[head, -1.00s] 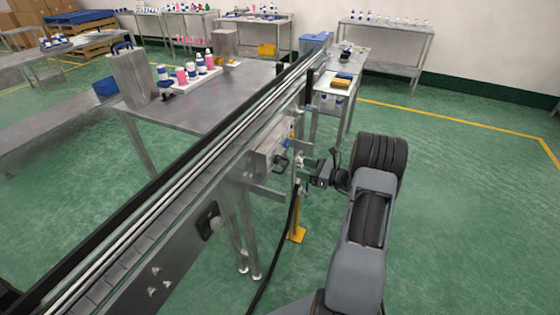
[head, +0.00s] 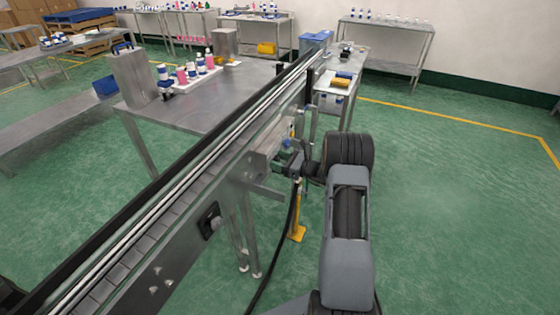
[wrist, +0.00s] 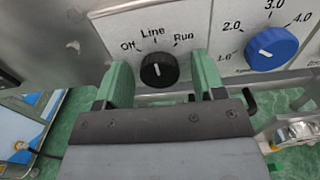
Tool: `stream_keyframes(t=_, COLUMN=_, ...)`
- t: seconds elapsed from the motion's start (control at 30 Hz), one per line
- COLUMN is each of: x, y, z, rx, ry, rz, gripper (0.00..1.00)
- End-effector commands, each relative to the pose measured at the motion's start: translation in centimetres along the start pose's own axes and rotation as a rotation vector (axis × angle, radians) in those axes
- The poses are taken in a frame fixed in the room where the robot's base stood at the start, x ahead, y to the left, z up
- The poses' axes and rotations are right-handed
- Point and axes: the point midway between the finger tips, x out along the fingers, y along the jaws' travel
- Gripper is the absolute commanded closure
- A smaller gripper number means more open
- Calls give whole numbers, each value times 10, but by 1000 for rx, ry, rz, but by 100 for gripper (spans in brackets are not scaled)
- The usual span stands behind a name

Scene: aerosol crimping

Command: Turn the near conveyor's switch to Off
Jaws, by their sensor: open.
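The near conveyor's switch (wrist: 159,70) is a round black knob with a white pointer line, under the labels Off, Line and Run. The pointer is roughly upright, toward Line. My gripper (wrist: 160,76) is open in the wrist view, with one green finger on each side of the knob. A gap shows between the knob and each finger. In the head view my gripper (head: 280,158) is at the conveyor's control box (head: 258,166), and the switch itself is hidden there.
A blue speed dial (wrist: 271,48) with numbers is right of the switch, close to the right finger. The near conveyor (head: 150,225) runs diagonally along my left. The floor at right is clear.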

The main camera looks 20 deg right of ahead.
Motion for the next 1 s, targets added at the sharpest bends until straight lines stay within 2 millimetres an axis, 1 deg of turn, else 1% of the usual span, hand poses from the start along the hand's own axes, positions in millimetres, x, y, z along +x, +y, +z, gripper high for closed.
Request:
stream_keyframes(t=0.07, x=0, y=0, z=0, rx=0, ry=0, rz=0, gripper=38)
stream_keyframes(t=0.57, x=0, y=0, z=0, rx=0, ry=0, rz=0, gripper=86)
stream_keyframes(t=0.77, x=0, y=0, z=-1, rx=-17, ry=0, rz=0, gripper=86)
stream_keyframes(t=1.0, x=0, y=0, z=-5, rx=-134, ry=-1, rz=1, gripper=86)
